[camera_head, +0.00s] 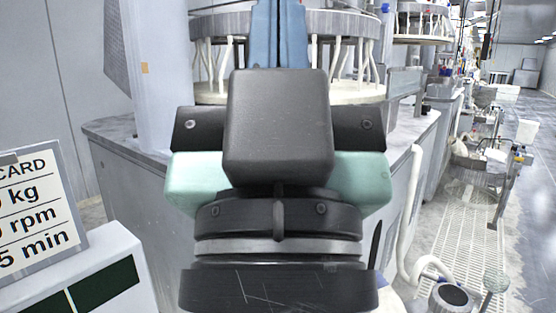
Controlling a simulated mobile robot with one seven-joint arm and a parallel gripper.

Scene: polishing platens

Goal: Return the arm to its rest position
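My arm fills the middle of the head view, with a black block, a dark crossbar, pale teal parts and a black and silver ring. The end of my arm with my gripper (278,125) points away from the camera. The black block hides whatever lies directly beyond it. I cannot make out the fingertips or anything held. Two blue upright parts with a dark seam rise behind the block to the top edge; I cannot tell whether they are mine.
A round machine (340,92) with white hoses stands behind my arm on a grey cabinet (115,135). A sign (38,212) with kg, rpm and min values stands at left on a white box (105,250). Pale grating (450,230) and an open aisle lie at right.

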